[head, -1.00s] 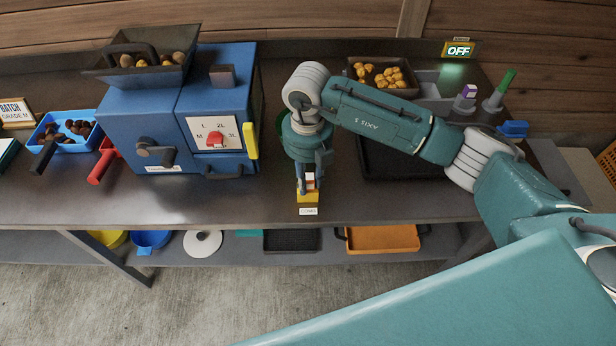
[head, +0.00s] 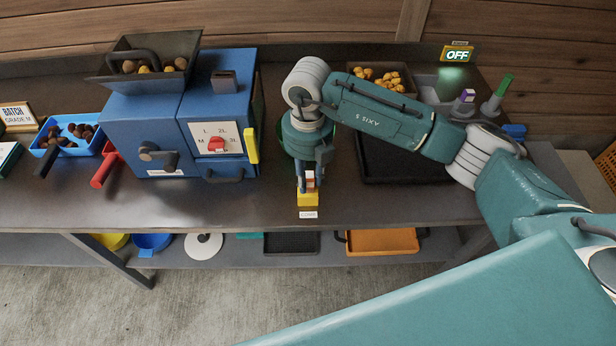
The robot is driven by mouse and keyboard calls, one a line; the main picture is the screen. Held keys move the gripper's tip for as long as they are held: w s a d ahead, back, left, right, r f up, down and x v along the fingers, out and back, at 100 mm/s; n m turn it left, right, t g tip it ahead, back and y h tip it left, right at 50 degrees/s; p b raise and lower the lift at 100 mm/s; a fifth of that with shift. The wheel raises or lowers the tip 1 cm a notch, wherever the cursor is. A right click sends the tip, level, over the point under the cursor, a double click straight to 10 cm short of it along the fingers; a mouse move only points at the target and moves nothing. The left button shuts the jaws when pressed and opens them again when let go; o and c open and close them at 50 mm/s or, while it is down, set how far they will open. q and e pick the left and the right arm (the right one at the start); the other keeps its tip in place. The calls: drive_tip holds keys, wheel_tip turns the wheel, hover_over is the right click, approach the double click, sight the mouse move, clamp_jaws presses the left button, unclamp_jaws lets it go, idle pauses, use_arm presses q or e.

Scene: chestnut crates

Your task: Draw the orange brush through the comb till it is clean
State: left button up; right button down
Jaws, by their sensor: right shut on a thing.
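My right gripper (head: 309,184) points down at the front edge of the bench, in the middle of the head view. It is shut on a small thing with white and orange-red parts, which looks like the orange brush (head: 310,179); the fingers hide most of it. Directly below is a small yellow block (head: 308,199), with a white label in front, which seems to be the comb. The brush end is at or just above the block; I cannot tell whether they touch. Any bristles or dirt are too small to see. My left gripper is out of view.
A blue machine (head: 155,128) with a hopper stands left, beside a blue tray (head: 88,136) of chestnuts. A black tray (head: 405,165) lies right, partly behind my arm. Purple (head: 467,96) and green (head: 504,86) handled tools stand far right. The bench front between machine and gripper is clear.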

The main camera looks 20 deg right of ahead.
sight(308, 184)
drive_tip(key=shift+r+p, duration=0.9)
drive_tip(key=shift+r, duration=0.85)
drive_tip(key=shift+f, duration=0.1)
drive_tip(key=shift+f+b, duration=0.65)
drive_tip(key=shift+b, duration=0.05)
drive_tip(key=shift+f+b, duration=0.1)
drive_tip(key=shift+b, duration=0.25)
drive_tip(key=shift+f+b, duration=2)
drive_tip(key=shift+f, duration=0.5)
drive_tip(key=shift+r, duration=0.1)
drive_tip(key=shift+r+p, duration=2)
drive_tip(key=shift+r, duration=1.25)
